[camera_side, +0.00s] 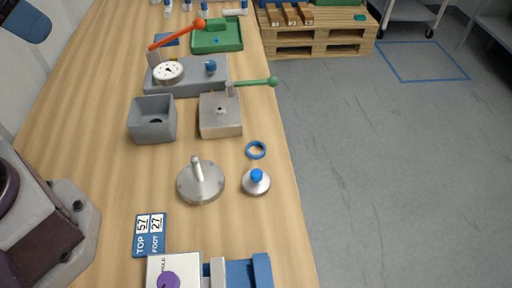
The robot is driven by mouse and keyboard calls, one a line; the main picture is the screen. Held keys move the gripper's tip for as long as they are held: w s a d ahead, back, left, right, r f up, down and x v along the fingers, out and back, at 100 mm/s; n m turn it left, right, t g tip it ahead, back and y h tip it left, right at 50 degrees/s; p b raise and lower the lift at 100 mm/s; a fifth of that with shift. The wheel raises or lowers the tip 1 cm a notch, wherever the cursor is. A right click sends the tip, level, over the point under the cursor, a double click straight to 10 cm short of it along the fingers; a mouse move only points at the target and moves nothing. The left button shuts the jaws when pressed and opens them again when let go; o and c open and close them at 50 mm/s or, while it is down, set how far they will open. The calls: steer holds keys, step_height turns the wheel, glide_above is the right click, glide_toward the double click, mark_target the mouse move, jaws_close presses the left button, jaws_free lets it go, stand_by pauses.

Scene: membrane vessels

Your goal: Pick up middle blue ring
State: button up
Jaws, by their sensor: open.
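A small blue ring (248,153) lies flat on the wooden table near its right edge. Its open centre shows the table. It is the only loose blue ring that I can make out. It lies just below a square metal block (220,128) and above a round metal piece with a blue knob (257,176), apart from both. My gripper's fingers do not show in this view, so nothing is seen around the ring.
A metal disc with an upright post (201,188) stands left of the knobbed piece. A blue number card (140,246) lies lower left. Bare table (100,150) lies left.

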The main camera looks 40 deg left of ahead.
steer(key=n+g, duration=0.6)
steer(key=n, duration=0.6)
glide_above(256, 153)
step_height(256, 153, down, 22)
steer(key=f, duration=0.1)
step_height(256, 153, down, 12)
steer(key=shift+f, duration=0.1)
steer(key=c, duration=1)
